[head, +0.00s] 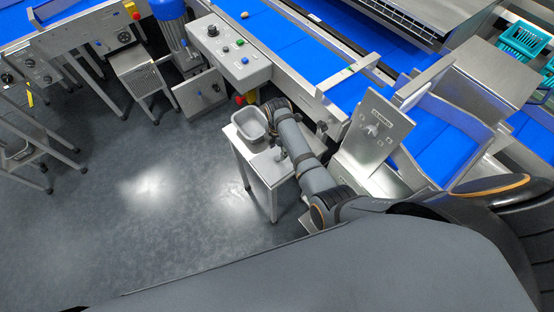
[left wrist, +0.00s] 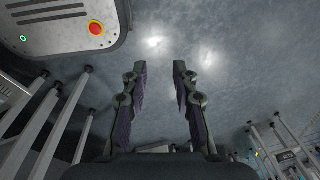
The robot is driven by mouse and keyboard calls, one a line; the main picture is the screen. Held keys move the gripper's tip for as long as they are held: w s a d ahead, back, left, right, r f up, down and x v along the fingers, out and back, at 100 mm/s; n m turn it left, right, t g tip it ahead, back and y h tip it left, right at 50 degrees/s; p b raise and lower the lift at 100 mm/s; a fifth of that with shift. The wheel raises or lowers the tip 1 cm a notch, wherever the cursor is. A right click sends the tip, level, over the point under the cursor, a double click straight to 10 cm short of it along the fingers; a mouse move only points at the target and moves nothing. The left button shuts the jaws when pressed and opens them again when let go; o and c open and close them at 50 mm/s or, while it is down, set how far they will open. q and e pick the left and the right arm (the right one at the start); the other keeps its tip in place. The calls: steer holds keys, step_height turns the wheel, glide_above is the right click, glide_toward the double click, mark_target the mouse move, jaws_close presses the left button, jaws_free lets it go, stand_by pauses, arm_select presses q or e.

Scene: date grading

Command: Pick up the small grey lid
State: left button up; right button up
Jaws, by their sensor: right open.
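I cannot make out the small grey lid in either view; my right arm covers part of the small steel table (head: 247,163). A grey tub (head: 250,137) stands at the far end of that table. My right gripper (head: 280,154) is small and partly hidden by its arm, low over the table just right of the tub; it is open, and I see nothing held. My left gripper (left wrist: 160,66) is open and empty in the left wrist view, with only floor between its fingers. It is not seen in the head view.
A grey control box (head: 228,52) with buttons stands behind the table, beside blue conveyor belts (head: 290,42). A steel chute plate (head: 376,130) rises right of my right arm. Open floor (head: 150,195) lies to the left. A red button (left wrist: 96,28) shows in the left wrist view.

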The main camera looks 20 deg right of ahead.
mark_target(278, 158)
steer(key=shift+s+a+f, duration=0.1)
steer(key=shift+s+f, duration=0.1)
steer(key=shift+f, duration=1)
step_height(278, 158, down, 2)
steer(key=shift+f, duration=0.1)
steer(key=c, duration=0.8)
steer(key=shift+c, duration=1.2)
arm_select(q)
steer(key=shift+r, duration=0.15)
arm_select(e)
jaws_close()
arm_select(q)
steer(key=shift+s, duration=0.1)
